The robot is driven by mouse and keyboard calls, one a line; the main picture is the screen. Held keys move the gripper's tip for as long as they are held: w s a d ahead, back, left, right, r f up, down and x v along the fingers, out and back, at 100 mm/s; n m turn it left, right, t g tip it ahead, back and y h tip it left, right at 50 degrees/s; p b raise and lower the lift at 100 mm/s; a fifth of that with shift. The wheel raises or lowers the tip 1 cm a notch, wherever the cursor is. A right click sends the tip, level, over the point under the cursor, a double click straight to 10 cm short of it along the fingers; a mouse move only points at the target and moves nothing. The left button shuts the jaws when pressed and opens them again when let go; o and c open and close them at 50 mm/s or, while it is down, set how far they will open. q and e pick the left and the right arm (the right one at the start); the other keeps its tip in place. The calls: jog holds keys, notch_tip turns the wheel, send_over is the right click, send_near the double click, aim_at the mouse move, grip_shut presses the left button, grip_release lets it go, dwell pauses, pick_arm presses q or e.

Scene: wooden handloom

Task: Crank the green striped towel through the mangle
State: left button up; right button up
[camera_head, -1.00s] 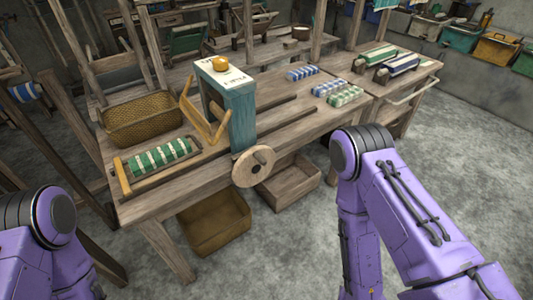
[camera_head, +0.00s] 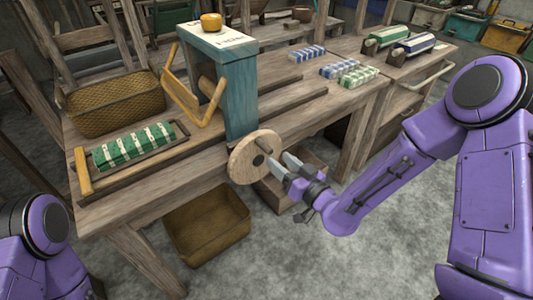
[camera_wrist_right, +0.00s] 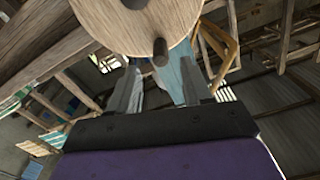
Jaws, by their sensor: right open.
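The green striped towel (camera_head: 134,145) lies in a wooden tray (camera_head: 96,184) on the bench, left of the mangle. The mangle (camera_head: 240,98) is a blue-green wooden frame with rollers partly visible inside. Its round wooden crank wheel (camera_head: 243,165) faces the front of the bench and has a peg handle (camera_head: 263,145); the wheel also shows in the right wrist view (camera_wrist_right: 130,22) with the peg (camera_wrist_right: 160,50). My right gripper (camera_head: 276,164) is open and empty at the wheel's right side, just below the peg. In the wrist view its fingers (camera_wrist_right: 158,85) point toward the peg. My left gripper is out of view.
A woven basket (camera_head: 116,108) stands behind the tray. Several folded checked cloths (camera_head: 340,68) lie right of the mangle. A brown bin (camera_head: 206,228) and a wooden crate (camera_head: 275,192) sit under the bench. Floor in front is clear.

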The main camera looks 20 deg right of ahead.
aim_at(271, 153)
jog(key=x, duration=0.7)
jog(key=shift+w+p, duration=0.1)
jog(key=shift+p, duration=0.25)
grip_shut()
